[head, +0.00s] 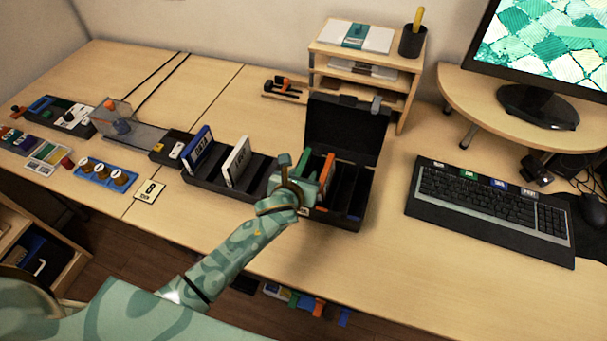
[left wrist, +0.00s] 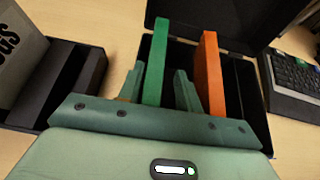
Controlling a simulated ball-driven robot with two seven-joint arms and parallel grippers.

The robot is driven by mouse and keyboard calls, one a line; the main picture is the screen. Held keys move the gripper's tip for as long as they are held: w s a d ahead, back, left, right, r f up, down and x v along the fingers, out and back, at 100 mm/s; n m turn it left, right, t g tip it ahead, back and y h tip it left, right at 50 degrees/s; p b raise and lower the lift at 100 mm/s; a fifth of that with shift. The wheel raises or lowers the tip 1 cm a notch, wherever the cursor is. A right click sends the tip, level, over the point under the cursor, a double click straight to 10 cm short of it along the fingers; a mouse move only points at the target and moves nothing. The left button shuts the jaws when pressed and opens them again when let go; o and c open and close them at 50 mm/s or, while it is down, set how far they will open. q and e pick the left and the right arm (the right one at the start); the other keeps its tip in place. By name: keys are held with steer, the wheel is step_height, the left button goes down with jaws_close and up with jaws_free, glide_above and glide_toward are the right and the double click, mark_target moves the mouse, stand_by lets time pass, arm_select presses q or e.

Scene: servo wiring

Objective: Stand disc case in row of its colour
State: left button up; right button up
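A green disc case (head: 302,163) and an orange disc case (head: 327,169) stand upright in the black open-lidded box (head: 358,212). My left gripper (head: 293,187) is over the box's left part and hides some of it. In the left wrist view the green case (left wrist: 157,62) rises between my two open fingers (left wrist: 160,92), closer to the left finger, with a gap to the right one. The orange case (left wrist: 212,72) is outside, right of the right finger. A blue case (head: 197,150) and a white case (head: 237,162) stand in the black slotted rack (head: 207,184). My right gripper is out of view.
A keyboard (head: 490,205) lies right of the box, and a wooden shelf unit (head: 366,58) stands behind it. A small card (head: 149,191) and a blue tray (head: 105,176) lie left of the rack. Front desk space is clear.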

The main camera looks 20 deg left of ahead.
arm_select(q)
steer(key=shift+s+r, duration=0.1)
steer(key=shift+r, duration=0.2)
steer(key=p+v, duration=0.4)
steer(key=v, duration=0.7)
steer(key=shift+s, duration=0.4)
steer(key=shift+r, duration=0.1)
steer(key=shift+c, duration=0.4)
